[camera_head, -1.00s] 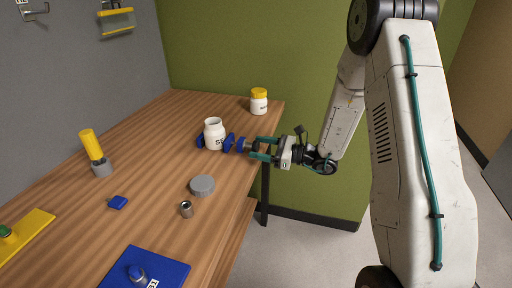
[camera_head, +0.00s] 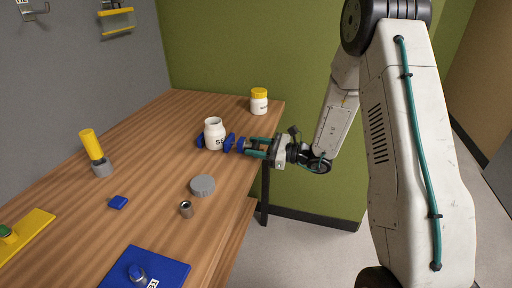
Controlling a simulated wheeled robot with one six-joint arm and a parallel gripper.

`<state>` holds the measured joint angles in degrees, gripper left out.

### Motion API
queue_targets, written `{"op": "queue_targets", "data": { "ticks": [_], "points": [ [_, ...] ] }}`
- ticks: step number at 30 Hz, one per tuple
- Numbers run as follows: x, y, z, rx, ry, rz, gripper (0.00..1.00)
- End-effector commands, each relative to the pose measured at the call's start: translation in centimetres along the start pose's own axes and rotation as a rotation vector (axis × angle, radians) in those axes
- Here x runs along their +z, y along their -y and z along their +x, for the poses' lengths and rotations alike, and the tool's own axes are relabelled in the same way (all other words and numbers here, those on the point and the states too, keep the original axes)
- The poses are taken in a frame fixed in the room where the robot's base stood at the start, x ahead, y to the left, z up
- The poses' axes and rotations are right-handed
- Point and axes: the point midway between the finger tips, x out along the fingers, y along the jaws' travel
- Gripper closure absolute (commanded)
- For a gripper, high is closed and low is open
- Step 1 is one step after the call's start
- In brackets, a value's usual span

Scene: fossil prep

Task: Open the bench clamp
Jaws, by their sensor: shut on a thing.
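The bench clamp (camera_head: 230,143) is blue and stands near the right edge of the wooden bench. Its blue jaws sit on both sides of a white, open-topped jar (camera_head: 214,136) with dark lettering. A blue knob on the clamp's right side points toward the bench edge. My gripper (camera_head: 247,145) comes in level from the right, with its teal fingers shut on this knob. The fingertips partly hide the knob.
A grey round lid (camera_head: 202,186) and a small metal cup (camera_head: 186,209) lie in front. A yellow-lidded white jar (camera_head: 259,101) stands behind.

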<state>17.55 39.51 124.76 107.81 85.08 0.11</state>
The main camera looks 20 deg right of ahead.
Motion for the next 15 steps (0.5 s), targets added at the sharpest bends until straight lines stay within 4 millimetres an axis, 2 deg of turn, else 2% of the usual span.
{"op": "queue_targets", "data": {
  "ticks": [8,9,10,15],
  "points": [
    [0.01,-0.01,-0.01,0.000,0.000,-0.009,0.83],
    [0.01,-0.01,-0.01,0.000,0.000,-0.009,0.49],
    [0.01,-0.01,-0.01,0.000,0.000,-0.008,0.41],
    [-0.02,-0.03,-0.01,0.001,-0.001,-0.008,0.38]
  ]
}}
